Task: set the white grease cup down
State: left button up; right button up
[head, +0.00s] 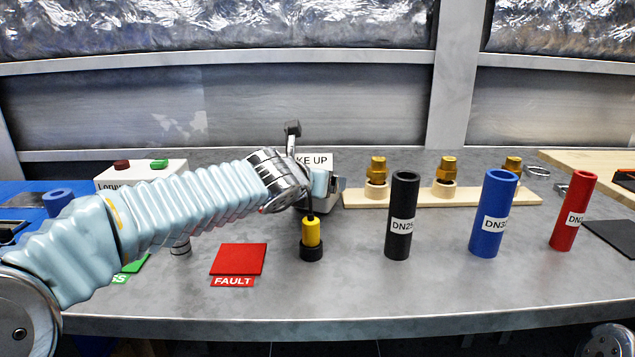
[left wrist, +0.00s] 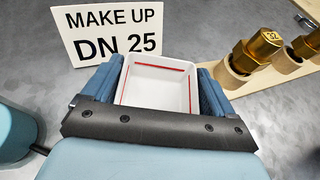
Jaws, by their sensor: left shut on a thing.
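The white grease cup (left wrist: 157,85) is a square, open-topped cup with a red line around its inner wall. It sits between the two blue fingers of my left gripper (left wrist: 160,88) in the left wrist view. The fingers are shut on its two sides. I cannot tell whether the cup's base touches the bench. My right gripper is not in view.
The MAKE UP DN 25 sign (left wrist: 108,32) stands just behind the cup. A wooden rack (head: 415,197) with brass fittings is to its right. A yellow and black tool (head: 311,238), black tube (head: 402,215) and red FAULT mat (head: 239,259) are nearer. The front bench strip is clear.

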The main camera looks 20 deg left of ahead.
pick_arm(q)
jog(key=shift+f, duration=0.1)
jog(key=shift+f, duration=0.15)
jog(key=o, duration=0.9)
